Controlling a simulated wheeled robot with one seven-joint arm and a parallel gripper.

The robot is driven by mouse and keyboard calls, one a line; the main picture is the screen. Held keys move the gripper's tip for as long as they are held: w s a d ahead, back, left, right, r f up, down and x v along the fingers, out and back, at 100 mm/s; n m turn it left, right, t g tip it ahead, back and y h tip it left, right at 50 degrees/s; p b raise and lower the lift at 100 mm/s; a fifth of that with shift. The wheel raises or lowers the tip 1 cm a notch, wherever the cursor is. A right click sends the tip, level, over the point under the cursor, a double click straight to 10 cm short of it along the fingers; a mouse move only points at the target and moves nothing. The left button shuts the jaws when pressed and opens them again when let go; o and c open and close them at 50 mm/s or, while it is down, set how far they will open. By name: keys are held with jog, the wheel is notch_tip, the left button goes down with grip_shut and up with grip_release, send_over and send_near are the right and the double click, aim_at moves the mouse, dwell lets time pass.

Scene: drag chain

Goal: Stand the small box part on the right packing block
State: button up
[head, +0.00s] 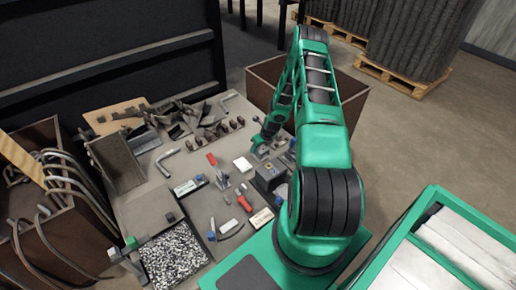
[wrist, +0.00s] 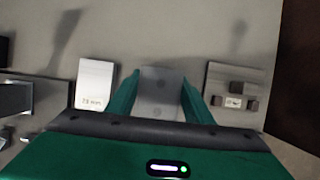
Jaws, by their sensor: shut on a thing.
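My gripper (wrist: 161,88) is shut on a grey box part (wrist: 160,98), which sits between the two green fingers and shows two faint round marks. In the head view my gripper (head: 259,145) is small and low over the far middle of the table, and the held part is mostly hidden. In the wrist view a pale block (wrist: 95,84) marked "75 mm" lies left of the gripper, apart from it. A pale plate (wrist: 222,72) with small brown cubes and a label lies to the right. I cannot tell which is the right packing block.
The grey table (head: 145,205) carries a white block (head: 242,163), a dark square block (head: 269,172), red parts (head: 244,204) and a tray of metal bits (head: 173,258). Brown bins stand left (head: 60,235) and behind (head: 345,88). A green crate (head: 420,215) is at right.

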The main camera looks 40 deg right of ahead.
jog(key=o, duration=1.4)
jog(key=shift+c, duration=0.2)
jog(key=v, duration=1)
jog(key=shift+r, duration=0.35)
jog(key=shift+s, duration=0.1)
